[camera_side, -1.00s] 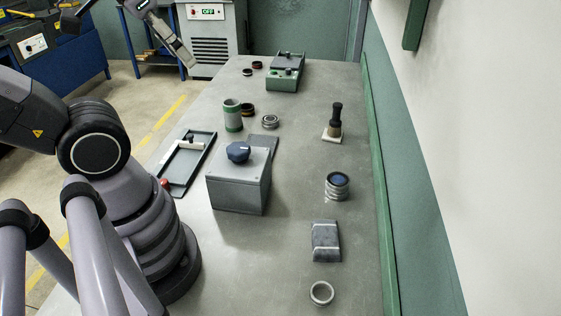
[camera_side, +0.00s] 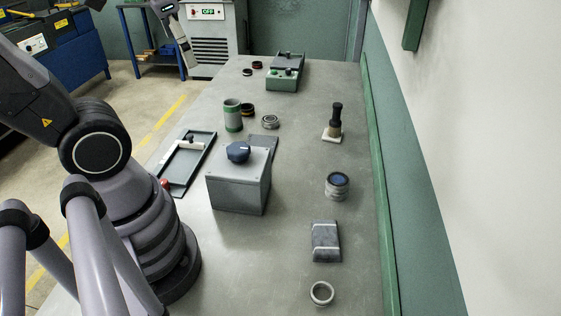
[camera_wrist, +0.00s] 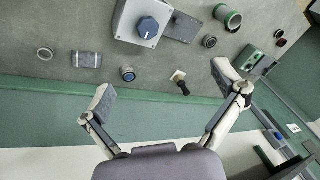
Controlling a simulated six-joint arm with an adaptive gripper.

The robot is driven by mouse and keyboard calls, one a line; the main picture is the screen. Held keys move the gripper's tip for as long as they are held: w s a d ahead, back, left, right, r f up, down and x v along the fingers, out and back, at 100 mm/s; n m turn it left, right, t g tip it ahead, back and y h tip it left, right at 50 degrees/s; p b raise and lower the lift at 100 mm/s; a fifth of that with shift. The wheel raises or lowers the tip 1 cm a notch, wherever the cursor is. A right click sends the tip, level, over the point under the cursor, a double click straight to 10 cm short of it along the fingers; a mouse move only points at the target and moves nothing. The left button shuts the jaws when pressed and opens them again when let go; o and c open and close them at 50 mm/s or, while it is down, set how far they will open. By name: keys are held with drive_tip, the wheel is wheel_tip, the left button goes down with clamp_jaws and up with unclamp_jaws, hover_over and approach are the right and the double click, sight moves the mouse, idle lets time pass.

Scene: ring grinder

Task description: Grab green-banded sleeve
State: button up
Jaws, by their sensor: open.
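The green-banded sleeve (camera_side: 232,115) stands upright on the grey bench, left of the bench's middle in the side view. It is a grey-green cylinder with green bands at its top and bottom. In the wrist view the sleeve (camera_wrist: 228,17) shows near the top edge, right of centre. My gripper (camera_wrist: 163,89) is open and empty, with its two fingers spread wide. It is high above the bench and well apart from the sleeve. In the side view only part of it (camera_side: 181,38) shows at the top edge.
A grey box with a blue knob (camera_side: 240,185) stands in front of the sleeve. A dark ring and a bearing (camera_side: 270,122) lie close by on its right. A tray (camera_side: 188,160) lies at the left bench edge. A brush on a pad (camera_side: 334,122) stands at right.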

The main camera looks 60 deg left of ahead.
drive_tip(key=w+a+f+m+g+y, duration=0.1)
drive_tip(key=w+a+m+g+y, duration=0.15)
drive_tip(key=a, duration=0.45)
drive_tip(key=w+a+f+m+g+y, duration=0.15)
drive_tip(key=w+a+g+y, duration=0.25)
drive_tip(key=a, duration=0.4)
drive_tip(key=m+t+y, duration=0.8)
drive_tip(key=m, duration=0.8)
hover_over(234, 107)
wheel_tip(234, 107, down, 22)
wheel_tip(234, 107, down, 7)
drive_tip(key=shift+f, duration=0.15)
drive_tip(key=shift+f+x, duration=0.25)
drive_tip(key=shift+x, duration=0.75)
drive_tip(key=shift+w+a, duration=0.1)
drive_tip(key=shift+a, duration=0.4)
drive_tip(key=c, duration=1.3)
